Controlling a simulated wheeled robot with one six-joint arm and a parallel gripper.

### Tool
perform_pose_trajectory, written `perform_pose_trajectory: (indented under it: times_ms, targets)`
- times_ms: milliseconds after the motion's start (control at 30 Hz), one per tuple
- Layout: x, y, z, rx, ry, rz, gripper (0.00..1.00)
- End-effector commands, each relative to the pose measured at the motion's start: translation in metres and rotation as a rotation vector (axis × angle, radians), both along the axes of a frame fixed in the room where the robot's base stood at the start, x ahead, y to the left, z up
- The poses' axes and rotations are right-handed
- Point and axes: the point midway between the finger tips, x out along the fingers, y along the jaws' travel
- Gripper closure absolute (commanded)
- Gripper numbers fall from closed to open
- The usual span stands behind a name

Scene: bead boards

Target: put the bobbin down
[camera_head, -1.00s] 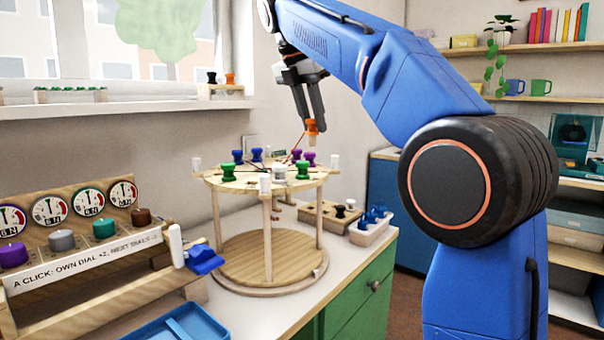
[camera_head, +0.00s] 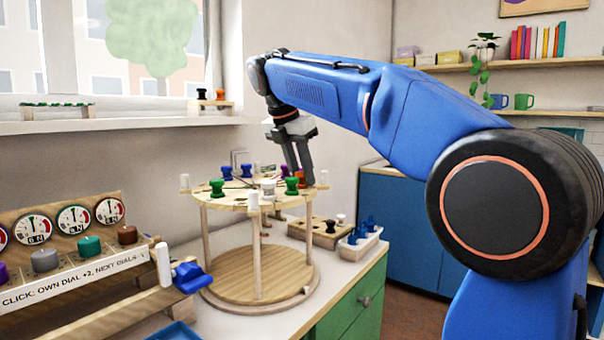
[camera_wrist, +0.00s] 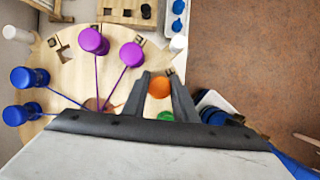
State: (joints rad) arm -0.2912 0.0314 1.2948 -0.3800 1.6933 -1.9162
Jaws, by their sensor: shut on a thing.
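My gripper (camera_head: 299,181) is shut on the orange bobbin (camera_head: 302,176) at the right side of the round wooden board (camera_head: 237,198). In the wrist view the orange bobbin (camera_wrist: 159,87) shows between the fingers, over the edge of the board (camera_wrist: 72,78). I cannot tell whether its foot touches the board. Two purple bobbins (camera_wrist: 94,40) and two blue bobbins (camera_wrist: 28,78) stand on the board with threads running toward its middle. A green bobbin (camera_head: 217,188) stands at the front left; another green bobbin (camera_head: 291,186) is beside my gripper.
White posts (camera_head: 253,201) stand around the board's rim. A wooden block with holes (camera_head: 322,232) and a white tray of blue pieces (camera_head: 360,243) are on the counter to the right. A rack with dials (camera_head: 75,219) stands at the left.

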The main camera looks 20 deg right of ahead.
Motion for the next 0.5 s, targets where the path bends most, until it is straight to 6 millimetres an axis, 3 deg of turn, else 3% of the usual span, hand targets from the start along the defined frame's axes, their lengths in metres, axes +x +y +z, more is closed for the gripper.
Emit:
perform_pose_trajectory:
  times_ms: [167,200,267,500]
  targets:
    - [-0.0001,-0.0001,-0.0018,0.0,0.001,0.0,1.0]
    - [-0.0001,0.0,-0.0025,0.0,0.001,0.0,0.72]
    - [-0.0001,0.0,-0.0023,0.0,0.001,0.0,0.58]
    - [0.0,0.0,-0.0021,0.0,0.001,0.0,0.56]
